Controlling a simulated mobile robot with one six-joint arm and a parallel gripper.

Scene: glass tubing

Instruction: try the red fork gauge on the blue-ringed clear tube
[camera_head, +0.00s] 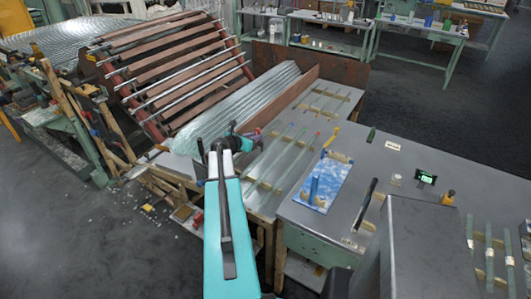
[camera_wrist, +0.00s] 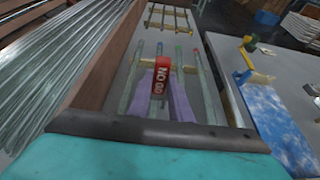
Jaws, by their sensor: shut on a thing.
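The red fork gauge (camera_wrist: 161,80), marked "NO GO", stands between the purple fingers of my gripper (camera_wrist: 162,100), which is shut on it. Its prongs are hidden. Several clear tubes with coloured end rings lie side by side beyond it on wooden strips; in the head view they lie on the bench (camera_head: 285,148). The blue-ringed tube (camera_wrist: 159,49) seems to lie straight behind the gauge, which covers part of it. Green-ringed (camera_wrist: 179,51) and red-ringed (camera_wrist: 196,53) tubes lie to its right. I cannot tell whether the gauge touches any tube.
A brown board (camera_wrist: 108,62) runs along the left of the tubes, with a heap of long glass tubing (camera_wrist: 60,55) beyond it. To the right, a grey table (camera_head: 350,205) carries a blue-and-white panel (camera_head: 323,183) with a yellow upright (camera_head: 331,138).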

